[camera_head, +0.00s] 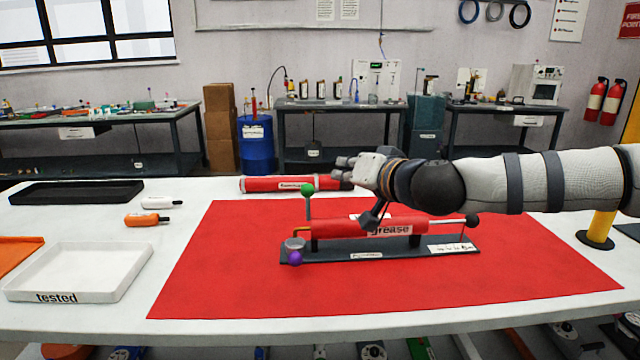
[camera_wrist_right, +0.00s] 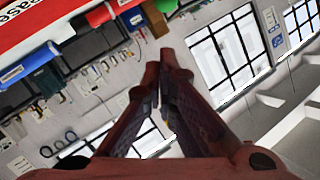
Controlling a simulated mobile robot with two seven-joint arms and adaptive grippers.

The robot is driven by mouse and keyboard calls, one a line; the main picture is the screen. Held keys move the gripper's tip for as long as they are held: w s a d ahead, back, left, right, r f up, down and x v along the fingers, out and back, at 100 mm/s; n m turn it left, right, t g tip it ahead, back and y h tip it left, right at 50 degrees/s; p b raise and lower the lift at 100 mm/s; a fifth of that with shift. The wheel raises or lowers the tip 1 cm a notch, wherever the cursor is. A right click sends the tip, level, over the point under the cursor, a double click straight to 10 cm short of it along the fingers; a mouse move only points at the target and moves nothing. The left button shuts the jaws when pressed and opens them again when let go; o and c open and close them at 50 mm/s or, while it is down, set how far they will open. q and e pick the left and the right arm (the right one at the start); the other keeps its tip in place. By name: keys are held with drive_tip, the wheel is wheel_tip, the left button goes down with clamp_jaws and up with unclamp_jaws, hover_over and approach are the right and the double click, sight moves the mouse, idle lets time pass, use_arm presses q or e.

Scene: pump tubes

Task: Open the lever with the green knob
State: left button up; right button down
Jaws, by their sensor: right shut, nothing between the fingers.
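The green knob (camera_head: 307,188) tops an upright lever at the left end of the dark pump stand (camera_head: 325,253). A red tube labelled grease (camera_head: 345,228) lies across the stand. A purple knob (camera_head: 295,258) sits low at the stand's left front, and a black knob (camera_head: 472,220) is at its right end. My right gripper (camera_head: 345,166) is above the tube, to the right of the green knob and apart from it in the picture. It points left. Its fingers are shut and empty in the right wrist view (camera_wrist_right: 165,65). My left gripper is out of view.
Another red tube (camera_head: 264,184) lies behind the stand. A white tested tray (camera_head: 75,270), a black tray (camera_head: 75,190) and orange (camera_head: 146,219) and white (camera_head: 160,202) items are on the left. A yellow post (camera_head: 601,226) stands right. The red mat's front (camera_head: 350,295) is clear.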

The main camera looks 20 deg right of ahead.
sight(308, 203)
drive_tip(key=w+f, duration=0.1)
drive_tip(key=w+a+f+b, duration=0.1)
drive_tip(key=w, duration=0.1)
drive_tip(key=w+a+f, duration=0.1)
drive_tip(key=shift+w+f, duration=0.25)
drive_tip(key=shift+w, duration=0.15)
drive_tip(key=shift+w+a+f, duration=0.15)
drive_tip(key=shift+w, duration=0.1)
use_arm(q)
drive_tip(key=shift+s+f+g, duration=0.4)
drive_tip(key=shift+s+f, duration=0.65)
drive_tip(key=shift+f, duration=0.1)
use_arm(e)
drive_tip(key=shift+w, duration=0.1)
